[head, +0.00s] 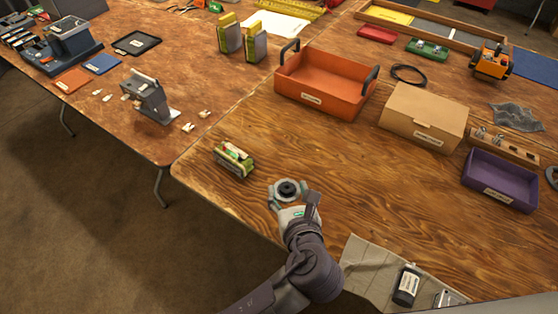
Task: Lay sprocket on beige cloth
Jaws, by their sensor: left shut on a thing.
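The sprocket (287,187), a grey disc with a dark hub, is at the middle of the head view, over the near left part of the wooden table. My left gripper (291,198) is shut on it, with fingers at its near side. I cannot tell whether the sprocket touches the table top. The beige cloth (362,262) lies creased at the table's near edge, right of my left arm. A dark labelled bottle (407,285) and a grey metal item (449,299) lie on it. Its left part is bare. My right gripper is not in view.
A green and yellow labelled block (234,159) stands left of the sprocket. Behind are an orange tray (322,90) with dark handles, a cardboard box (424,115) and a purple bin (500,180). The table between the sprocket and purple bin is clear.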

